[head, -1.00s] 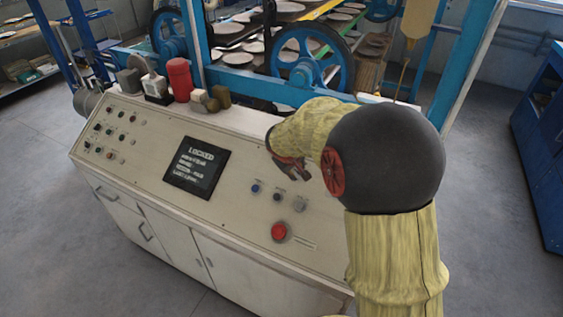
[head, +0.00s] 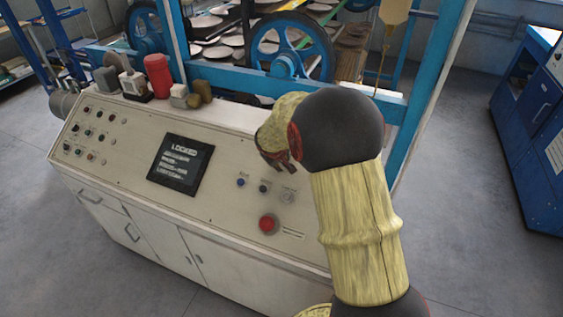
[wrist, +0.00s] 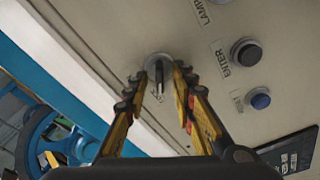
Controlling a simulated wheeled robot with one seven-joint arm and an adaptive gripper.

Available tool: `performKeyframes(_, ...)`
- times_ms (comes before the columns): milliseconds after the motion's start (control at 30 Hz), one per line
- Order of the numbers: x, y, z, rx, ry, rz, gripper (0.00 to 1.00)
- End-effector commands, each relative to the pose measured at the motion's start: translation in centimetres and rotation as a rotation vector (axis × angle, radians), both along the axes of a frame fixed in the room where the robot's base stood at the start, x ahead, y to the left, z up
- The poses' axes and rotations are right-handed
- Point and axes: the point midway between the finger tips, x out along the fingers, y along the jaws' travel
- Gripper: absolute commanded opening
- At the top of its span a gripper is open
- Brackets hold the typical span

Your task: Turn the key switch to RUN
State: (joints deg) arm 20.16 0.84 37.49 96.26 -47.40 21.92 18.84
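The key switch (wrist: 158,64) is a round silver lock on the pale panel in the wrist view, with a dark key (wrist: 160,82) standing out of it. My gripper (wrist: 158,88) is open, with one yellow-and-black finger on each side of the key. The right finger looks closer to the key; I cannot tell whether it touches. In the head view my gripper (head: 284,164) is at the panel above the row of buttons and hides the key switch. The panel's screen (head: 180,166) reads LOCKED.
A dark ENTER button (wrist: 245,52) and a blue button (wrist: 260,99) lie right of the key switch in the wrist view. A red button (head: 268,224) sits lower on the panel. A red cylinder (head: 158,76) and small blocks stand on the console's back edge.

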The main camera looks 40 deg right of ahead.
Motion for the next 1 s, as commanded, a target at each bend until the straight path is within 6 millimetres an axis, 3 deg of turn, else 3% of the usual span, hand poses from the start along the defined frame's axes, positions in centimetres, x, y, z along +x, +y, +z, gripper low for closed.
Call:
performKeyframes(100,-0.01,0.01,0.02,0.000,0.000,0.000,0.26)
performKeyframes(567,-0.01,0.02,0.02,0.000,0.000,0.000,0.00)
performKeyframes(1000,0.00,0.02,-0.02,0.001,-0.001,-0.002,0.00)
